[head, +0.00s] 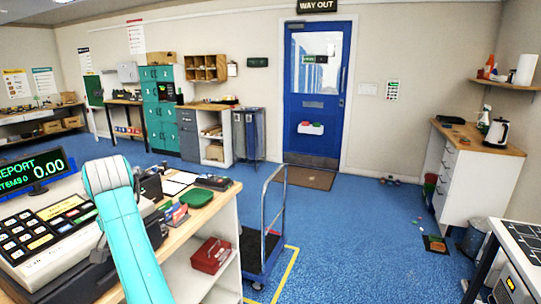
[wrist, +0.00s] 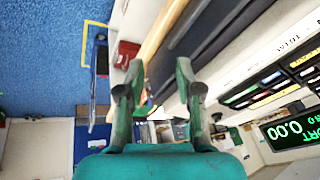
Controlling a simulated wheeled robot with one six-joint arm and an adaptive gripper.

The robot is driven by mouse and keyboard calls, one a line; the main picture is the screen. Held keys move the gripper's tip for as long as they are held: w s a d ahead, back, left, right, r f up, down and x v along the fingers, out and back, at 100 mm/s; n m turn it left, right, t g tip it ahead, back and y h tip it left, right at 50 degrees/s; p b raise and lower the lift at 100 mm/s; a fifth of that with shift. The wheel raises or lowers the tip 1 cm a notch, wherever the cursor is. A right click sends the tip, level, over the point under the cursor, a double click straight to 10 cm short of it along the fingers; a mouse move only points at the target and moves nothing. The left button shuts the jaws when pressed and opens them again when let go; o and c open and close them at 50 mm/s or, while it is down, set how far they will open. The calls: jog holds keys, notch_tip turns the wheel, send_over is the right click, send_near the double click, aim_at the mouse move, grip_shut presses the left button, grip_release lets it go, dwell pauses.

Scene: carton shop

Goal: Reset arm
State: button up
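My arm (head: 122,225), teal and white, rises at the lower left of the head view beside the cash register. Its end and my gripper cannot be made out there. In the wrist view my gripper (wrist: 159,78) shows two green and dark fingers spread apart, with nothing held between them. The wrist view looks past the counter edge, with the room tilted and partly upside down.
The cash register (head: 50,235) with its lit display (head: 32,170) stands on the wooden counter (head: 222,203). A red box (head: 210,256) sits on the shelf below. A blue trolley (head: 262,255) stands beside the counter. Blue floor (head: 350,225) is open toward the blue door (head: 318,95).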

jog(key=d+f+t, duration=0.1)
jog(key=d+f, duration=0.4)
jog(key=f, duration=0.4)
jog(key=w+d+f, duration=0.1)
jog(key=d+f, duration=0.3)
jog(key=f, duration=0.4)
jog(key=d+f+t, duration=0.1)
jog(key=d+f, duration=0.4)
jog(key=f, duration=0.4)
jog(key=s+d+f+t, duration=0.2)
jog(key=s+d+f, duration=0.4)
jog(key=d+f, duration=0.25)
jog(key=s+d+f+t, duration=0.1)
jog(key=s+d+f, duration=0.5)
jog(key=d+f, duration=0.3)
jog(key=s+d+r+t, duration=0.1)
jog(key=s+d+t, duration=0.1)
jog(key=s+d, duration=0.7)
jog(key=s+d+r+t, duration=0.1)
jog(key=s+d, duration=0.5)
jog(key=s, duration=0.5)
jog(key=s+d+r+t+h, duration=0.1)
jog(key=s+d+r, duration=0.2)
jog(key=s+r, duration=0.6)
jog(key=s+d+r+m+t+h, duration=0.1)
jog(key=s+d+r+t, duration=0.1)
jog(key=s+r, duration=0.8)
jog(key=shift+s+d+r+h, duration=0.15)
jog(key=shift+s+d+h, duration=0.25)
jog(key=shift+s+d, duration=0.3)
